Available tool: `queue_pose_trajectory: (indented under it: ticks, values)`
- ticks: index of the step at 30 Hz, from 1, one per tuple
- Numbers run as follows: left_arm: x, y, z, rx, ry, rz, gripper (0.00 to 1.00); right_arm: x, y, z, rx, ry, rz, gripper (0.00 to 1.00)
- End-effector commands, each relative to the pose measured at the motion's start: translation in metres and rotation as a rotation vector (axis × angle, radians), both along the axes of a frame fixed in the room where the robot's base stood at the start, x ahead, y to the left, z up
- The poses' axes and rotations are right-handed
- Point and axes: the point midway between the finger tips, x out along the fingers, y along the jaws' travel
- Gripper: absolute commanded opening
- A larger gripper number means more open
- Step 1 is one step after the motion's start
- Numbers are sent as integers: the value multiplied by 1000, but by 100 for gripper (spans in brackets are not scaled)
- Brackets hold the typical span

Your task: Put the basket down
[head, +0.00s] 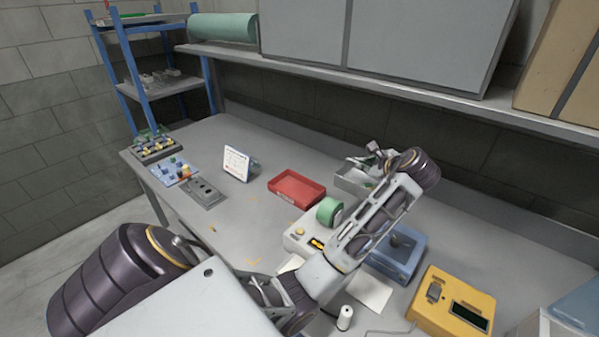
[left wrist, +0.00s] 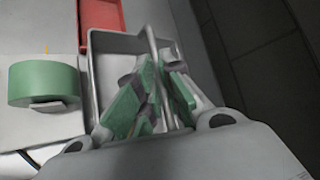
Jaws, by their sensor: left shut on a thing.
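The basket (head: 350,184) is a small grey open box at the back of the table, just right of the red tray. My left gripper (head: 371,160) is over it, at the end of my left arm. In the left wrist view, the green-padded fingers of my left gripper (left wrist: 154,98) are shut on the thin grey bar of the basket's handle. The basket's wall (left wrist: 100,72) shows around and below the fingers. My arm and gripper hide part of the basket in the head view. I cannot tell whether its bottom touches the table. My right gripper is not in view.
A red tray (head: 297,188) lies left of the basket. A green tape roll (head: 329,210) stands on a pale device (head: 298,239) in front. A blue box (head: 400,254) and a yellow device (head: 452,303) lie to the right. A shelf (head: 300,67) runs above. The table's left middle is mostly clear.

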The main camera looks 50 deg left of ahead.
Motion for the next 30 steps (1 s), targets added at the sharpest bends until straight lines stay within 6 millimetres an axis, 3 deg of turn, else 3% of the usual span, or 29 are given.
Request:
queue_pose_trajectory:
  ticks: [17, 23, 30]
  values:
    - [-2, 0, -3, -2, -1, 3, 0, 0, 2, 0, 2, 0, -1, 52]
    - [-2, 0, -23, -1, 3, 3, 0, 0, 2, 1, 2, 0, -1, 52]
    - [-2, 0, -61, -1, 3, 3, 0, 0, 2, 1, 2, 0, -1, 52]
